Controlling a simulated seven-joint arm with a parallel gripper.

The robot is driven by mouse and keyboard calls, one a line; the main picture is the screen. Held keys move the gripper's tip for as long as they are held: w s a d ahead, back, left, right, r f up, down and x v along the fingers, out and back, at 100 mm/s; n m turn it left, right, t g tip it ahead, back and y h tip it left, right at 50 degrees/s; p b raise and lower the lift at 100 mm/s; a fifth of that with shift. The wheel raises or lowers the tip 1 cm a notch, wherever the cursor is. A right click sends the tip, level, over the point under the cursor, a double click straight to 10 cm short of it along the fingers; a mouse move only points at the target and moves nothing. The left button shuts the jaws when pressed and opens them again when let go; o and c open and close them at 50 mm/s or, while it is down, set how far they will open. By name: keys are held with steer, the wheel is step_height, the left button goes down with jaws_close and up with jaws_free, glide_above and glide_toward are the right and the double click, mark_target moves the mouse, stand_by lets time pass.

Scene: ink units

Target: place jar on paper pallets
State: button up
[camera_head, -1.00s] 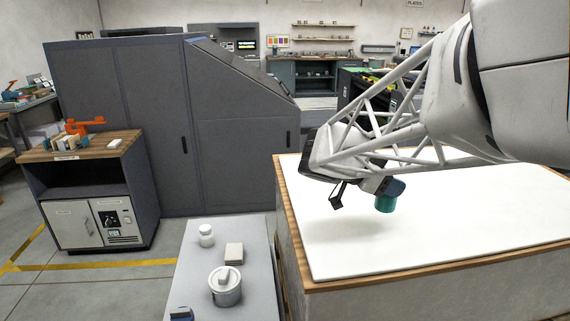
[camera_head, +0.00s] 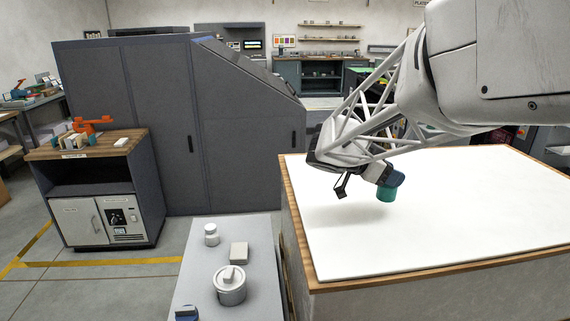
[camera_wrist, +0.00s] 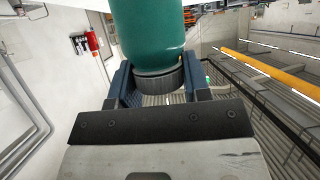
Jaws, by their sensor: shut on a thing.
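The jar is a teal cylinder with a dark ribbed cap. It shows in the head view (camera_head: 387,195) below my gripper and large in the wrist view (camera_wrist: 150,32). My gripper (camera_head: 385,177) is shut on the jar; its blue fingers (camera_wrist: 162,88) sit on both sides of the dark cap in the wrist view. The jar hangs above the white top of the paper pallet block (camera_head: 450,220), with a soft shadow on the white surface to its left. The exact gap below the jar is hard to tell.
A grey table (camera_head: 199,268) at front left holds a small white jar (camera_head: 211,236), a box (camera_head: 239,253), a lidded pot (camera_head: 230,288) and a blue item (camera_head: 186,313). A tall grey cabinet (camera_head: 160,120) stands behind. The white top is otherwise clear.

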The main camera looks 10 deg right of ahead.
steer(key=w+d, duration=0.2)
steer(key=w, duration=0.7)
steer(key=shift+d+f, duration=0.2)
steer(key=shift+f, duration=0.25)
steer(key=shift+w, duration=0.2)
steer(key=shift+w+d+f, duration=0.1)
steer(key=shift+w+f, duration=0.05)
steer(key=shift+f, duration=0.75)
steer(key=shift+w+f, duration=0.15)
steer(key=shift+f, duration=0.75)
steer(key=shift+f, duration=0.15)
steer(key=o, duration=1)
steer(key=shift+c, duration=0.2)
